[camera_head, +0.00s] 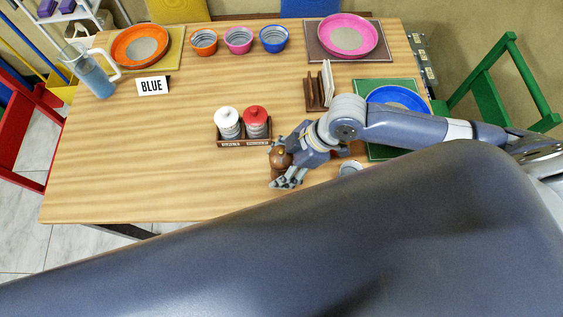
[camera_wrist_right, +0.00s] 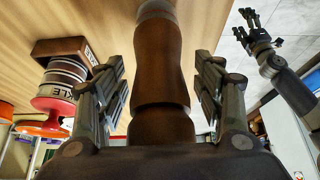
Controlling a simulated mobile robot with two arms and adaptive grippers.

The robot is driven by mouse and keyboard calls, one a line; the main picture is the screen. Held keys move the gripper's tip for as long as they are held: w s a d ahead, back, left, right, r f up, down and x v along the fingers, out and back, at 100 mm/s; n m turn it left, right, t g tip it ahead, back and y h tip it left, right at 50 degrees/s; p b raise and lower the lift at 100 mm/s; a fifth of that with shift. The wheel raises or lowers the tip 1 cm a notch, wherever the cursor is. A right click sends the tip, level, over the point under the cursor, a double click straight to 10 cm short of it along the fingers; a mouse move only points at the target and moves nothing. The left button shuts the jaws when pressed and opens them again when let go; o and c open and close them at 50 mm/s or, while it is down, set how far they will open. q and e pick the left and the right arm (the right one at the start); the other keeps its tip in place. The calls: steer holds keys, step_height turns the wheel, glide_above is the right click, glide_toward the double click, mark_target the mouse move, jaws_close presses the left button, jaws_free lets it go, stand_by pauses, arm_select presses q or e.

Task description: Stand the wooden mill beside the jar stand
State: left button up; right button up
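The brown wooden mill (camera_head: 281,158) stands on the table to the right of the jar stand and apart from it. My right gripper (camera_head: 289,168) reaches down at it and partly hides it. In the right wrist view the mill (camera_wrist_right: 160,65) is between the two fingers of the gripper (camera_wrist_right: 160,75), with gaps on both sides. The jar stand (camera_head: 232,144) holds a white jar (camera_head: 228,123) and a red-lidded jar (camera_head: 256,122); it also shows in the wrist view (camera_wrist_right: 62,46). My left gripper (camera_wrist_right: 264,30) appears only there, over the floor, fingers apart.
A wooden rack (camera_head: 316,92) and a blue plate (camera_head: 398,98) on a green mat lie behind my right arm. Bowls (camera_head: 238,40) line the back edge. The table left of the stand is clear.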

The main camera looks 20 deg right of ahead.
steer(key=v, duration=1.2)
steer(key=shift+r, duration=0.1)
stand_by(0.4)
